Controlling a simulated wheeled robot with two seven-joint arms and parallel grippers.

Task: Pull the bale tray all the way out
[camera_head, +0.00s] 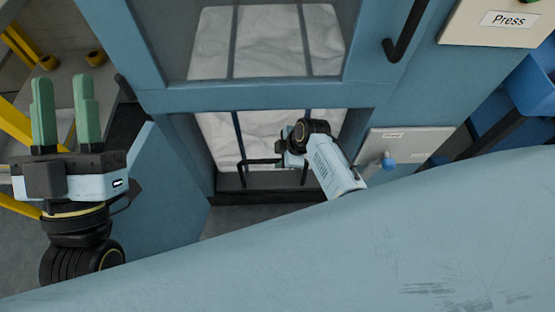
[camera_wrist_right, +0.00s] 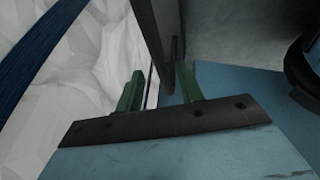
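The black bale tray (camera_head: 232,182) lies low in the press opening, under a white strapped bale (camera_head: 217,135). A black bar handle (camera_head: 241,167) stands at its front. My right gripper (camera_head: 265,162) is down at this handle. In the right wrist view, the green fingers of my right gripper (camera_wrist_right: 162,92) are apart, with a dark upright bar (camera_wrist_right: 158,30) running between or just beyond them. I cannot tell whether they touch it. My left gripper (camera_head: 65,112) is open and empty, fingers up, at the left, well away from the tray.
The blue press frame (camera_head: 260,98) surrounds the opening, with more white wadding (camera_head: 268,40) behind the upper window. A blue panel (camera_head: 165,190) stands left of the opening. A grey panel with a blue knob (camera_head: 389,160) is at right. Some grey floor (camera_head: 235,220) shows before the tray.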

